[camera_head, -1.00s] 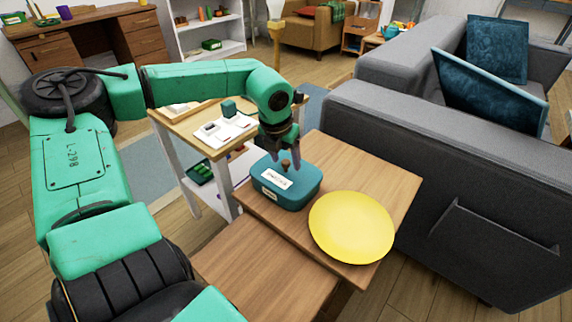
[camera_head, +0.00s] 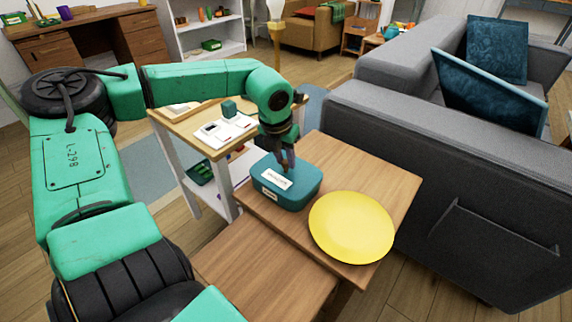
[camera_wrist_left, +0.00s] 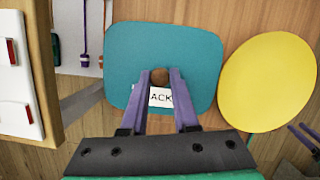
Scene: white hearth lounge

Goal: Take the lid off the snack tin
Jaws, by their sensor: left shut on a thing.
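The teal snack tin (camera_head: 287,201) stands on the wooden side table, with a white label on its front. Its teal lid (camera_head: 308,180) sits on top, with a white label and a small brown knob. The lid also fills the middle of the left wrist view (camera_wrist_left: 205,50), where the knob (camera_wrist_left: 159,76) shows between the fingers. My left gripper (camera_head: 287,166) points down over the lid and is shut on the knob. The lid looks seated on the tin.
A round yellow plate (camera_head: 351,228) lies on the side table (camera_head: 385,180) just right of the tin. A grey sofa (camera_head: 430,165) stands close on the right. A small shelf table (camera_head: 205,145) with cards and a green box stands at the back left.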

